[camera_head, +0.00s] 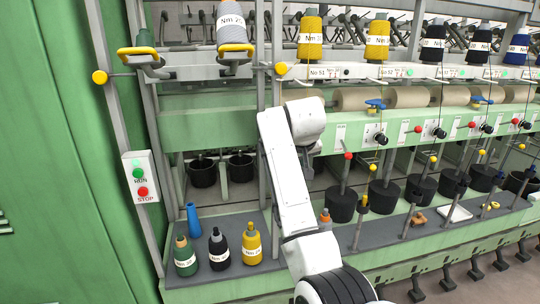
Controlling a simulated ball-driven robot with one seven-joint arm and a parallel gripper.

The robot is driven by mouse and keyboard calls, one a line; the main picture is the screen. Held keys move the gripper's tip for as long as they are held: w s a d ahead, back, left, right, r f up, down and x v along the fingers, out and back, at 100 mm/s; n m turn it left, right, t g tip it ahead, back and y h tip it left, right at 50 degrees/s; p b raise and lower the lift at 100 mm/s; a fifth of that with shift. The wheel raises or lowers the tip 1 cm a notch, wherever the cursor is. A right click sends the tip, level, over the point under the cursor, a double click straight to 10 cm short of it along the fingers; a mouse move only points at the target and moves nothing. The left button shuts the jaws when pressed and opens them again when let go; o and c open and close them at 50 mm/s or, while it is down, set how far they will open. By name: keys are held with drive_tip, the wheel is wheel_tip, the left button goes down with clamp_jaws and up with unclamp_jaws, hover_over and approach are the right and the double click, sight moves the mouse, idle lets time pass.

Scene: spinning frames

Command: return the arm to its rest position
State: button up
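My white arm (290,180) rises from the bottom centre of the head view. It reaches up in front of the spinning frame and bends at a rounded joint near the top. The end of the arm is turned away behind this joint (306,120). A small grey part shows just below it, but I cannot make out the fingers. Whether the gripper is open or holds anything is hidden. The arm appears in front of the green machine rail (220,131); I cannot tell the gap between them.
Green (185,258), black (219,250) and yellow (251,245) bobbins and a blue cone (193,220) stand on the grey shelf (180,284) at lower left. Black cans (384,196) line the frame at right. A RUN/STOP box (140,177) is at left. A green panel (60,150) fills the left side.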

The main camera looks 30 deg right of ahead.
drive_tip(key=s+a+f+n+g+y, duration=0.1)
drive_tip(key=s+a+f, duration=0.2)
drive_tip(key=s+f, duration=0.75)
drive_tip(key=s+a+f+g+y, duration=0.1)
drive_tip(key=s+a+f, duration=0.2)
drive_tip(key=s+f, duration=0.8)
drive_tip(key=s+a+f+g, duration=0.1)
drive_tip(key=s+f, duration=0.3)
drive_tip(key=s, duration=0.5)
drive_tip(key=s+a+f+g+y, duration=0.1)
drive_tip(key=s+a+f, duration=0.2)
drive_tip(key=s, duration=0.6)
drive_tip(key=s+a+f+n+g, duration=0.1)
drive_tip(key=s+a+f, duration=0.2)
drive_tip(key=s, duration=0.6)
drive_tip(key=shift+a+f+y, duration=0.4)
drive_tip(key=shift+f, duration=0.45)
